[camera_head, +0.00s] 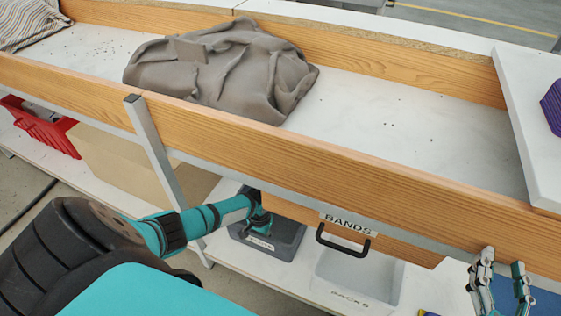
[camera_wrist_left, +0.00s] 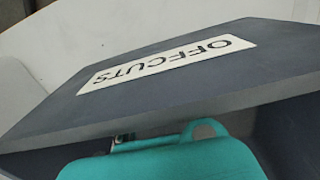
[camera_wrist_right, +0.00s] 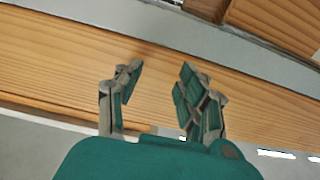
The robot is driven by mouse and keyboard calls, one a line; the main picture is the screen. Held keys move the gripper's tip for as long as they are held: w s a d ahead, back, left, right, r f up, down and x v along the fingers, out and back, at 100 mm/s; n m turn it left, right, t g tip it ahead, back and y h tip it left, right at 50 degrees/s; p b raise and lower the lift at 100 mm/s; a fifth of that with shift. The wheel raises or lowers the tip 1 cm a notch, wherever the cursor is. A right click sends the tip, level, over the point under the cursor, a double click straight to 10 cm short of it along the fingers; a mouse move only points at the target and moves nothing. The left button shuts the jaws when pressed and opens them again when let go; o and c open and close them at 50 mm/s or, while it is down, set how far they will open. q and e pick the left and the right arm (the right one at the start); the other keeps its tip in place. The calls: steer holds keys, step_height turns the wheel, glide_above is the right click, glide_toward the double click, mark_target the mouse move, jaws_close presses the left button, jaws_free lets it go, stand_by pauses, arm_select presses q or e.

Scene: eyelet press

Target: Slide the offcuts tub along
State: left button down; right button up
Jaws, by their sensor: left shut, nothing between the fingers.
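The offcuts tub (camera_head: 279,249) is a dark grey open box on the lower shelf, below the wooden bench rail. Its white OFFCUTS label faces me, and the tub (camera_wrist_left: 205,84) with its label fills the left wrist view, upside down. My left gripper (camera_head: 262,220) reaches down at the tub, its tip in or just over the opening. It is shut with nothing between its fingers; the fingertips are mostly hidden in the left wrist view. My right gripper (camera_head: 501,287) is open and empty in front of the bench, its two fingers apart in the right wrist view (camera_wrist_right: 158,82).
A BANDS drawer with a black handle (camera_head: 342,246) hangs above. A metal leg (camera_head: 155,150) stands to the left, with a cardboard box (camera_head: 115,168) and red crate (camera_head: 42,130) beyond. Grey cloth (camera_head: 215,75) lies on the bench.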

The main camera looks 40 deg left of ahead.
arm_select(q)
steer(key=s+p, duration=0.2)
steer(key=s, duration=0.1)
steer(key=shift+d+r, duration=0.15)
steer(key=shift+d, duration=0.2)
steer(key=s+p, duration=0.2)
steer(key=shift+s+d, duration=0.25)
steer(key=shift+s, duration=0.05)
arm_select(e)
steer(key=s+d+f+g+h, duration=0.2)
steer(key=s+d+f+g, duration=0.1)
steer(key=s+f+g, duration=0.3)
steer(key=s+d+f+g+h, duration=0.1)
steer(key=s+d+f+g, duration=0.2)
steer(key=s+f+g, duration=0.3)
step_height(320, 180, down, 4)
steer(key=shift+s+r+m+g+h, duration=0.2)
steer(key=shift+s+m+g+h, duration=0.2)
steer(key=shift+s, duration=0.25)
arm_select(q)
step_height(320, 180, up, 12)
